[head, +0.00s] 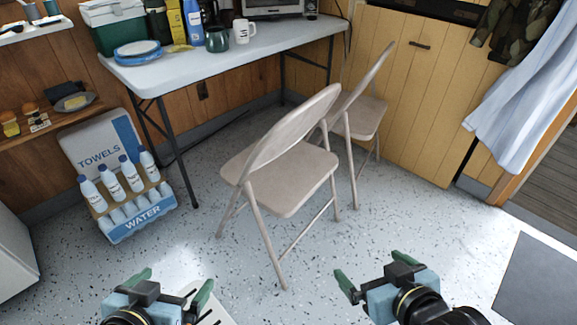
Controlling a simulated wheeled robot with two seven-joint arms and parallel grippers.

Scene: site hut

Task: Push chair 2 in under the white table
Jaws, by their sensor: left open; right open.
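The white table (285,37) is a folding table with dark legs, standing at the back against the wood wall. Two beige folding chairs stand in front of it and to its right. The nearer chair (285,185) is in the middle of the floor, upright and clear of the table. The farther chair (365,118) stands behind it to the right, partly hidden by its backrest. No label shows which is chair 2. My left gripper (175,282) and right gripper (374,268) are open and empty at the bottom, both short of the nearer chair and apart from it.
A water bottle pack (140,228) and a towels box (100,150) stand on the floor left of the table. The table holds a green cooler (117,30), blue plates (138,50), mugs and bottles. A dark mat (540,280) lies at right. Floor under the table looks mostly free.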

